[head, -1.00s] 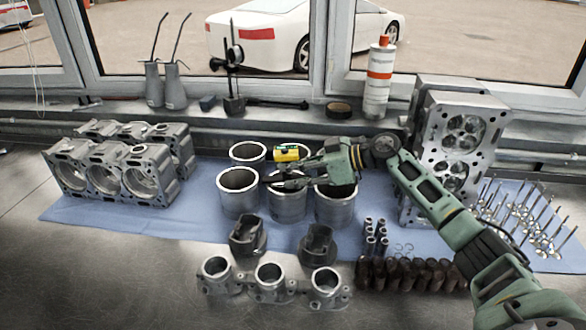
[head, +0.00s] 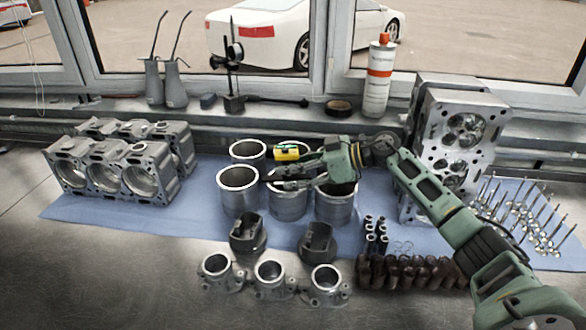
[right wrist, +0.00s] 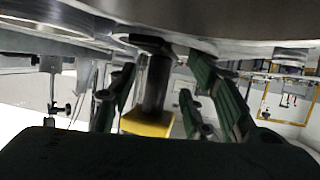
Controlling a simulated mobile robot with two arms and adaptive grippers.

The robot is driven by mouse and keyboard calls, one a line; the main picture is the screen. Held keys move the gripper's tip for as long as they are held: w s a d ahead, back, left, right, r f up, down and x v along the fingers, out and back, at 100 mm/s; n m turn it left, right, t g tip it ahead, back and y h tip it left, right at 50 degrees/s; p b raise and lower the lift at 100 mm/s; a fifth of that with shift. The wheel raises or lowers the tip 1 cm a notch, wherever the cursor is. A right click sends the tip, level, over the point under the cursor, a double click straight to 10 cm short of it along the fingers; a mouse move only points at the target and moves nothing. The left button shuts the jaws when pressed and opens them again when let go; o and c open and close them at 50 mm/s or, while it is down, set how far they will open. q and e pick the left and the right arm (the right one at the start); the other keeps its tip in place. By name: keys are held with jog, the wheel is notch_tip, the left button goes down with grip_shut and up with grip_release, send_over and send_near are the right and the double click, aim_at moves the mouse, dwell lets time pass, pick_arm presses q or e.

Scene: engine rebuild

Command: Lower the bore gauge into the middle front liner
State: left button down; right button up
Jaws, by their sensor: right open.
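The bore gauge shows its yellow body (head: 287,153) in the head view, at the middle liners. In the right wrist view its yellow part (right wrist: 147,123) and dark stem (right wrist: 155,84) lie between my fingers. My right gripper (head: 270,180) is open, reaching in from the right above the middle front liner (head: 288,203). Its fingers (right wrist: 160,90) stand apart on both sides of the gauge. The gripper partly covers the liner's mouth, so I cannot tell how deep the stem sits. My left gripper is out of view.
The left front liner (head: 238,195) and right front liner (head: 335,206) stand close on either side. A back liner (head: 248,150) stands behind. Two dark pistons (head: 248,233) (head: 317,240) sit in front. Engine blocks (head: 120,170) lie left, and a cylinder head (head: 455,150) stands right.

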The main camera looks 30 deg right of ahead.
jog(key=v, duration=0.8)
jog(key=shift+w+r, duration=0.1)
dwell(0.5)
